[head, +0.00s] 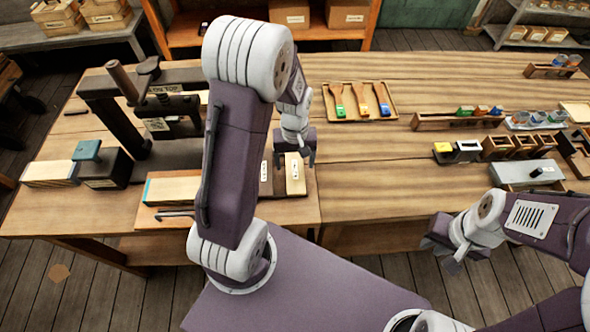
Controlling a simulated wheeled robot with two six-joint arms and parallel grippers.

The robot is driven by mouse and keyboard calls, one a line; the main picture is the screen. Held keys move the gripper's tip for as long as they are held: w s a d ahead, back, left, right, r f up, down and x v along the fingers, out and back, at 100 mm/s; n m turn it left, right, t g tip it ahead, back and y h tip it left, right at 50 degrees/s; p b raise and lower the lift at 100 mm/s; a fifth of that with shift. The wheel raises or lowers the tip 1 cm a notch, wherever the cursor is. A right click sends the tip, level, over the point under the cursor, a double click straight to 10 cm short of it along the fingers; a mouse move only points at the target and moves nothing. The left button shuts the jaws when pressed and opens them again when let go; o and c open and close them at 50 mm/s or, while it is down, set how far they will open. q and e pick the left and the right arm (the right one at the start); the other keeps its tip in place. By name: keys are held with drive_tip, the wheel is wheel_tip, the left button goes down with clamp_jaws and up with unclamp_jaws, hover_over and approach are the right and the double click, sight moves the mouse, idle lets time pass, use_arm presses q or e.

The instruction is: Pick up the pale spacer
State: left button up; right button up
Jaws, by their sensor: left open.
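A pale wooden block with a white label, which looks like the pale spacer (295,182), lies in a dark holder on the near part of the table, right of my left arm. A darker block with a label (265,178) lies just left of it, partly hidden by my arm. My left gripper (295,161) is open and points down over the far end of the pale block. Whether its fingers touch the block cannot be told. My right gripper (443,257) hangs in front of the table's near edge, away from the blocks; its jaw opening is unclear.
A tray of colored-tip brushes (392,101) lies behind. Small bins (497,148) crowd the right; the table's middle is clear.

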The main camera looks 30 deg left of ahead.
use_arm(q)
wheel_tip(320, 180, down, 3)
drive_tip(key=shift+r, duration=0.2)
drive_tip(key=c, duration=1.5)
drive_tip(key=shift+r, duration=0.15)
drive_tip(key=shift+r, duration=0.3)
drive_tip(key=r, duration=0.4)
drive_tip(key=shift+s+d, duration=0.25)
drive_tip(key=shift+d, duration=0.15)
drive_tip(key=s+d+r, duration=0.4)
drive_tip(key=d, duration=0.1)
drive_tip(key=s+d+r, duration=0.2)
drive_tip(key=d, duration=0.1)
drive_tip(key=shift+s+d+r, duration=0.15)
drive_tip(key=shift+s+d, duration=0.05)
drive_tip(key=shift+s, duration=0.1)
